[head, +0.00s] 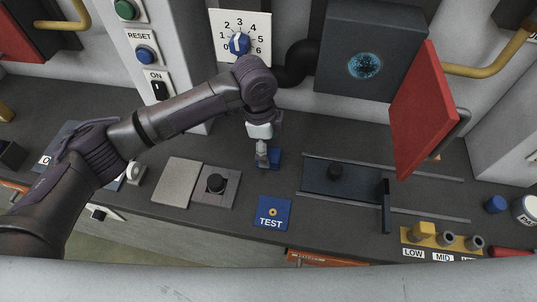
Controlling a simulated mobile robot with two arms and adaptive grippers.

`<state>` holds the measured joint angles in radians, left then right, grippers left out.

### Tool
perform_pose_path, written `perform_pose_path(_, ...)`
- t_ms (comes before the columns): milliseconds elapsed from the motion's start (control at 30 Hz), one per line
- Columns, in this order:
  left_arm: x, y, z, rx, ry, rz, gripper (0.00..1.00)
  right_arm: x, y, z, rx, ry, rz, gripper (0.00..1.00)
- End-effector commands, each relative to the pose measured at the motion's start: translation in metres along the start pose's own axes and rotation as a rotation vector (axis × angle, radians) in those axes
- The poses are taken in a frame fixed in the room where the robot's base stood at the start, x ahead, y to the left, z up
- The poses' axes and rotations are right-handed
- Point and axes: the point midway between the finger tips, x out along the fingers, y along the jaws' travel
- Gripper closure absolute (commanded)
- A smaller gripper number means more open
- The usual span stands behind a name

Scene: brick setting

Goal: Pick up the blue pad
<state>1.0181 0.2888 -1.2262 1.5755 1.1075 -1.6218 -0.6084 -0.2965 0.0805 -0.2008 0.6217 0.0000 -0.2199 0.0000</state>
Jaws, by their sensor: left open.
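A larger blue square plate marked TEST (272,220), with a small orange-brown round spot, lies nearer the bench's front edge, apart from the gripper. My right gripper is out of view.
A black knob sits on a grey plate (216,185) beside a pale square plate (176,182). To the right is a dark slider on rails (342,180). An open red door (423,108) juts out above the bench. A dial panel (240,38) stands behind my arm.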

Motion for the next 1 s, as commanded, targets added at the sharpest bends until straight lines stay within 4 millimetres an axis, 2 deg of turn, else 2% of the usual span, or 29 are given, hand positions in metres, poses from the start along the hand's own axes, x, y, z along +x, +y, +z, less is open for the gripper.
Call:
perform_pose_path(67,0.011,0.002,0.002,-0.002,-0.002,0.004,0.19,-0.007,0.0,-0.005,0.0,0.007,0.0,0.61)
perform_pose_path(233,0.032,0.001,0.002,-0.001,-0.002,0.001,0.19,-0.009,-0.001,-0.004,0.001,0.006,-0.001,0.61)
perform_pose_path(500,0.036,0.001,0.002,0.0,0.0,-0.001,0.19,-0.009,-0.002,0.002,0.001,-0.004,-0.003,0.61)
perform_pose_path(567,0.036,0.001,0.002,0.0,0.0,-0.001,0.27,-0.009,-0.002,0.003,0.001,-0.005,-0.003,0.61)
perform_pose_path(900,0.035,0.001,0.002,0.0,0.0,-0.001,0.83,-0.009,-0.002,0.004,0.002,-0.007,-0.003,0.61)
perform_pose_path(1000,0.035,0.001,0.002,0.0,0.0,-0.001,0.83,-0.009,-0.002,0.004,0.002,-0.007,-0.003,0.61)
